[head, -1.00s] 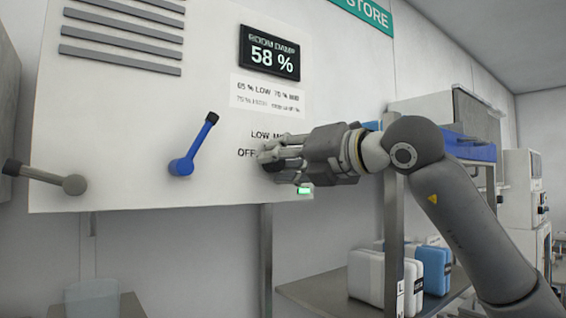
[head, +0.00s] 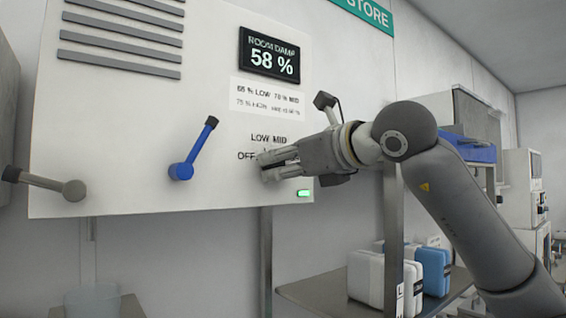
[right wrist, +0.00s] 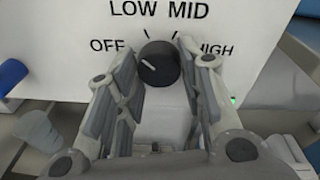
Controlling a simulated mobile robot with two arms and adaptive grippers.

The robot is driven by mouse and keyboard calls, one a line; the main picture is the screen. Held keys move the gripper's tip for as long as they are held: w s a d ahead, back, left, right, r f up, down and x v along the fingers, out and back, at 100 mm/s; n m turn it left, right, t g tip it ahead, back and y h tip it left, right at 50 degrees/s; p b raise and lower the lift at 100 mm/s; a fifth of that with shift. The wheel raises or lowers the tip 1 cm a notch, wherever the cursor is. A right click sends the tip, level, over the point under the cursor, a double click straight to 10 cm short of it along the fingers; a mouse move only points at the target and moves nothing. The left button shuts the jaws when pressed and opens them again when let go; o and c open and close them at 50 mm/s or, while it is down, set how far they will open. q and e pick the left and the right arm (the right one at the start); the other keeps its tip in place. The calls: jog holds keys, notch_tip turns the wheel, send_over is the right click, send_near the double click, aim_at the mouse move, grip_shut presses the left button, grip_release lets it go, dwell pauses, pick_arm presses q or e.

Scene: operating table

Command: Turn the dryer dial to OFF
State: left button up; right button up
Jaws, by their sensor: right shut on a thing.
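The dryer dial (right wrist: 160,65) is a round black knob with a short white mark, on the white panel. In the right wrist view the mark points left and slightly up, toward the printed OFF (right wrist: 108,45). LOW, MID and HIGH are printed around it. My right gripper (right wrist: 160,58) has its fingers on both sides of the dial and is shut on it. In the head view the gripper (head: 264,164) reaches the panel from the right, and its fingers hide the dial. My left gripper is not in view.
A display (head: 270,52) reads ROOM DAMP 58 %, above a printed label (head: 266,95). A blue lever (head: 190,155) and a grey lever (head: 55,183) sit left of the dial. A green light (head: 305,193) glows below. A shelf (head: 325,293) holds white and blue containers.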

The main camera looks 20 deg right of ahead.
jog(key=n, duration=0.5)
jog(key=shift+h, duration=0.4)
dwell(0.3)
jog(key=o, duration=1)
jog(key=shift+s, duration=0.1)
jog(key=v, duration=1.1)
jog(key=shift+s, duration=0.4)
